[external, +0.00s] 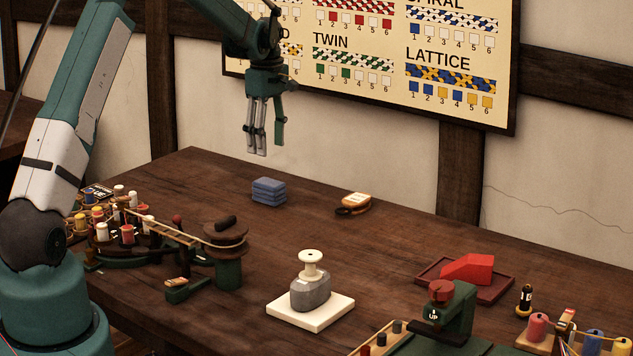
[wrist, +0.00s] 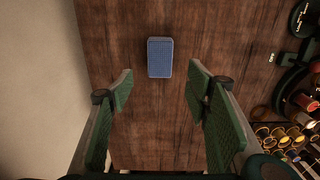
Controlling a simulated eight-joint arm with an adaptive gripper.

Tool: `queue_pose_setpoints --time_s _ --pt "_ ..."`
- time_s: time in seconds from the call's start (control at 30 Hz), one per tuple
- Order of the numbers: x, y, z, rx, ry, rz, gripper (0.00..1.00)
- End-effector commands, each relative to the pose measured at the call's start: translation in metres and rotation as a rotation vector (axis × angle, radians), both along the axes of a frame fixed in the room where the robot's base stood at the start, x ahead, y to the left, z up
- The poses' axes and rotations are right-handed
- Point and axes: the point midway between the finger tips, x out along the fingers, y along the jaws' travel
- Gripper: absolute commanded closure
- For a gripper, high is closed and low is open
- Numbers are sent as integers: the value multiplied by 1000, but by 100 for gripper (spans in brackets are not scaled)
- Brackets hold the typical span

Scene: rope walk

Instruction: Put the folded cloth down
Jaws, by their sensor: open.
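The folded cloth (external: 269,192) is a small blue stack lying on the dark wooden table, toward its back edge. In the wrist view the cloth (wrist: 160,57) lies ahead of the fingers, near the top middle. My gripper (external: 264,146) is high above the table, over the area of the cloth. In the wrist view my gripper (wrist: 160,80) has its green finger pads wide apart with nothing between them. The gripper is open, empty and apart from the cloth.
A tan-topped object (external: 356,202) lies right of the cloth. A wooden winding device (external: 225,245) and several spools (external: 127,233) stand at left. A grey weight (external: 310,290) sits on a white slab in front. A red block (external: 467,268) rests in a dark tray at right. The table around the cloth is clear.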

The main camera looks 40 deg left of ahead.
Motion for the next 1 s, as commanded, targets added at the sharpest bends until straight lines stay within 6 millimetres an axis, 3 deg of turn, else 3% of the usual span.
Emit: queue_pose_setpoints --time_s 0.67,0.87,1.0 --pt "-1 -1 2 0 -1 -3 52" --pt "-8 -8 16 3 -13 -34 52" --pt "-18 -18 36 9 -30 -81 52"
